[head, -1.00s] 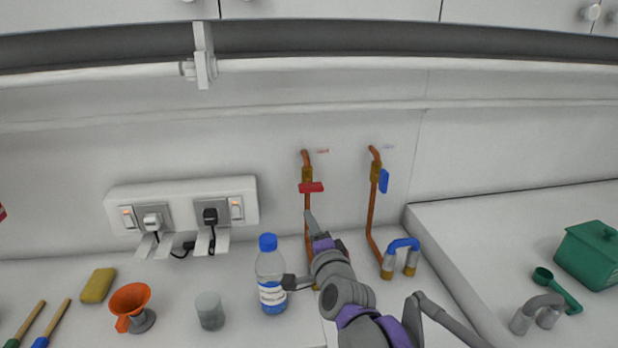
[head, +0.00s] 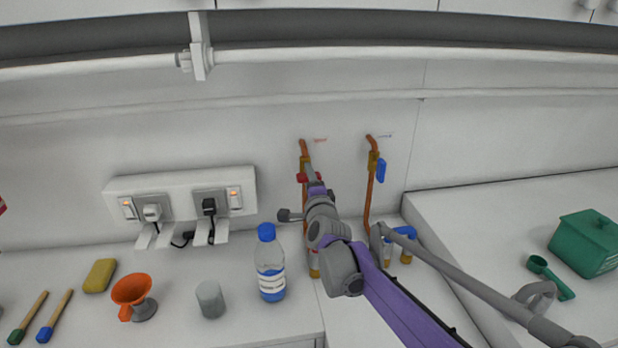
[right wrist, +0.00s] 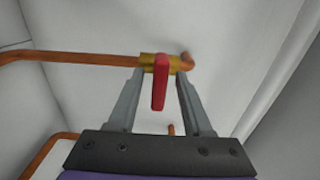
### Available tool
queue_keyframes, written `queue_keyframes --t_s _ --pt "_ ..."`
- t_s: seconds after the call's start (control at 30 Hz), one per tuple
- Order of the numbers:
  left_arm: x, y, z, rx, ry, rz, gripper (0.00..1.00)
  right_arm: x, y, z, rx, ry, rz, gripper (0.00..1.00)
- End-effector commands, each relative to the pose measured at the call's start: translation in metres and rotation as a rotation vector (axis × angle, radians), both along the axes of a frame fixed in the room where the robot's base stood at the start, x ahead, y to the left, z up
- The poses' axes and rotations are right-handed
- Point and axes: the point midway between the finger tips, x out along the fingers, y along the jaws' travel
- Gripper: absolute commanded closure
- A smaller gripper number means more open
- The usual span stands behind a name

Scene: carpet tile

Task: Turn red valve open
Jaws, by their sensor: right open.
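The red valve is a red lever handle (right wrist: 160,83) on a brass body (right wrist: 150,60) in a copper pipe. In the right wrist view the handle lies between the two open fingers of my right gripper (right wrist: 158,98), with gaps on both sides. In the head view the red handle (head: 302,178) shows only in part at the left of my right gripper (head: 312,176), which covers the rest. My left gripper is in neither view.
A blue valve handle (head: 381,171) is on the copper pipe to the right. A blue-capped bottle (head: 269,268) stands on the counter left of my right arm. A socket strip (head: 180,204), orange funnel (head: 132,291) and grey cup (head: 210,299) are further left.

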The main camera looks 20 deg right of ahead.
Motion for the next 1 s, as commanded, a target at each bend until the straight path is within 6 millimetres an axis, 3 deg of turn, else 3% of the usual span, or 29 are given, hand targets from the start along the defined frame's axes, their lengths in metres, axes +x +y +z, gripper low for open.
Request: queue_keyframes --t_s 0.27,0.53,1.0 --pt "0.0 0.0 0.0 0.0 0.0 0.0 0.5 0.001 -0.0004 -0.0003 0.0 0.001 0.0 0.52" --pt "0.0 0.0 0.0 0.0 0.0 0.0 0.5 0.0009 -0.0003 -0.0002 0.0 0.0 0.0 1.0" --pt "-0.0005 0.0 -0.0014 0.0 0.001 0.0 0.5 0.0009 -0.0003 -0.0002 -0.028 0.007 0.0 1.0"
